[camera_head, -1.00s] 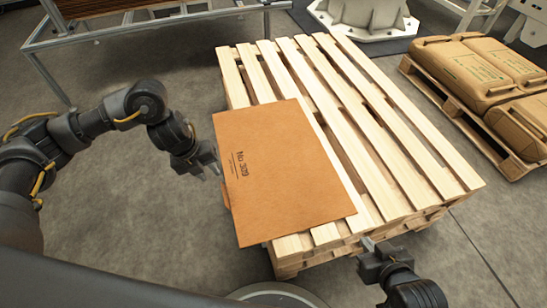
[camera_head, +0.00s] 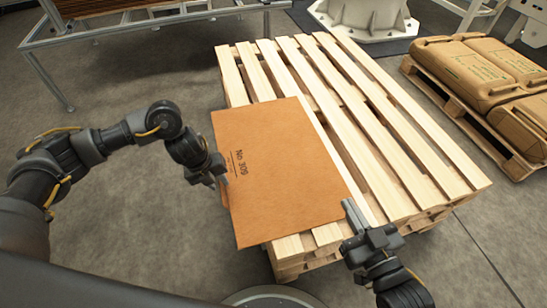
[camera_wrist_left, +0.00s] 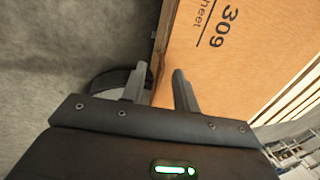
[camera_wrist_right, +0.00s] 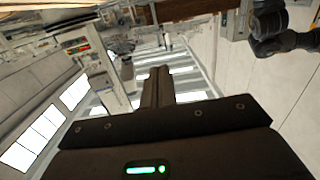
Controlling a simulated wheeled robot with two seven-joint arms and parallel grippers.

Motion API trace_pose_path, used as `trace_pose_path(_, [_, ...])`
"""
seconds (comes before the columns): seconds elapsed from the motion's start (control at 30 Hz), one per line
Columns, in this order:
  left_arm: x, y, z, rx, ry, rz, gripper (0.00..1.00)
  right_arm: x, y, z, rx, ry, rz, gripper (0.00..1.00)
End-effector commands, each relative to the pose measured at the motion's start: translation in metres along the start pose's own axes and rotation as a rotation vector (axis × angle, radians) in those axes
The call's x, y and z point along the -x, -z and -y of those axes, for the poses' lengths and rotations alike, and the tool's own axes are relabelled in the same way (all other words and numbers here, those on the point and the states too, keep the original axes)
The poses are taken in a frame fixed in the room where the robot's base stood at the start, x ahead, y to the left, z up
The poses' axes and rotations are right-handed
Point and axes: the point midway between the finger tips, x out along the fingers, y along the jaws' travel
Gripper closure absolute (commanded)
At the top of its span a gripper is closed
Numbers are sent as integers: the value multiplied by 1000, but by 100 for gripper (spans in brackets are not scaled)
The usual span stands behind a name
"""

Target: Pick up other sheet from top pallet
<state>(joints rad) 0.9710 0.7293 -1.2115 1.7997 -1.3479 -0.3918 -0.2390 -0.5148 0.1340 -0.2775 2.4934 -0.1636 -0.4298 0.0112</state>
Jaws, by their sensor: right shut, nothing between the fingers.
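An orange-brown sheet (camera_head: 285,185) marked "No 309" lies on top of the wooden pallet stack (camera_head: 385,150), over its near left part, and juts past the left edge. My left gripper (camera_head: 222,180) is at the sheet's left edge. In the left wrist view its fingers (camera_wrist_left: 160,88) are apart, with the edge of the sheet (camera_wrist_left: 235,55) just ahead, in line with the gap. My right gripper (camera_head: 347,207) is shut and empty by the sheet's near right corner, fingertips pointing up; whether it touches the sheet I cannot tell. Its closed fingers show in the right wrist view (camera_wrist_right: 158,88).
A low pallet with several brown sacks (camera_head: 480,70) stands on the right. A grey metal frame (camera_head: 150,22) with stacked brown material is at the back left. A white machine base (camera_head: 365,15) stands behind the pallets. The floor on the left is clear.

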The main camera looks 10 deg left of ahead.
Motion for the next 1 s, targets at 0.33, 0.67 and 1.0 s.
trace_pose_path(0.33, [-15,0,0,-1,1,1,70,0,19,9,1,29,-118,100])
trace_pose_path(0.67, [-15,0,0,-1,1,1,100,0,18,9,1,28,-116,100])
trace_pose_path(1.0, [-14,0,1,-1,1,1,100,0,18,9,1,27,-115,100])
